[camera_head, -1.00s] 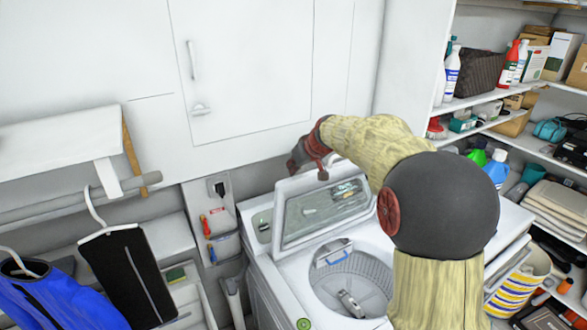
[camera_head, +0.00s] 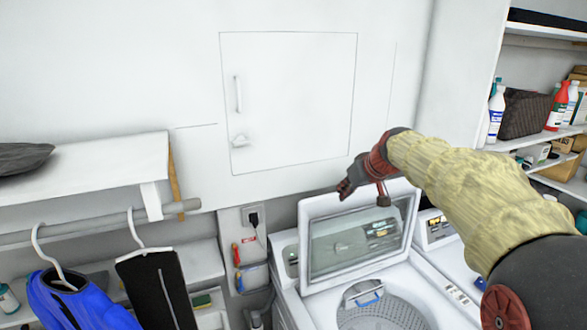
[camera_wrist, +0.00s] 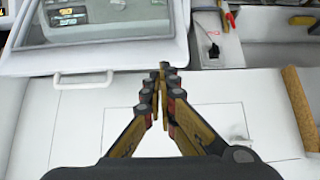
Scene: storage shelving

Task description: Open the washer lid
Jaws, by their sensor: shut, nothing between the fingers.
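The washer (camera_head: 425,278) stands at the lower middle of the head view, its round drum (camera_head: 385,315) uncovered. Its lid (camera_head: 308,240), a white frame around a clear window, is raised and tilted back near the wall. In the wrist view the lid (camera_wrist: 110,57) fills the upper left, with a white handle (camera_wrist: 84,80) on its edge. My gripper (camera_head: 343,190) is just above the lid's top edge. Its fingers (camera_wrist: 162,70) are closed together and empty, close to the lid's edge; I cannot tell whether they touch it.
A white wall panel with a door (camera_head: 290,100) is behind my gripper. A white shelf (camera_head: 80,170) and hanging clothes (camera_head: 160,285) are on the left. A second machine (camera_head: 440,228) and stocked shelving (camera_head: 540,140) are on the right.

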